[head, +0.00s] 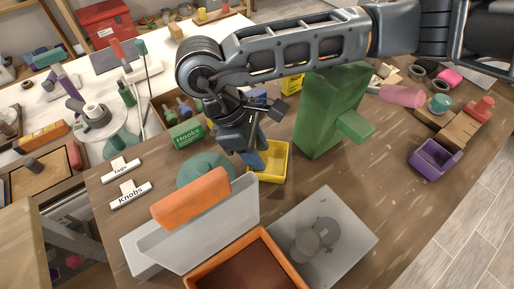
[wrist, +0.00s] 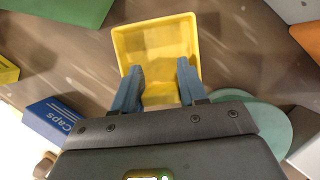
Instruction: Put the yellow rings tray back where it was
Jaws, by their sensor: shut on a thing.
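The yellow tray (head: 284,160) is a small open tray at the middle of the brown tabletop in the head view. In the wrist view the yellow tray (wrist: 157,45) lies straight ahead, with its inside looking empty. My gripper (head: 258,158) reaches down at its left side, and in the wrist view the two blue-grey fingers (wrist: 159,82) are on either side of its near part, shut on it. I cannot tell whether the tray touches the table. No rings label shows on it.
A tall green block (head: 325,115) stands close right of the tray. A teal disc (head: 205,170) lies to the left, with a green Hooks box (head: 187,134) behind. An orange bin (head: 205,282) and grey tray (head: 350,225) are in front. A purple tray (head: 436,158) is farther right.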

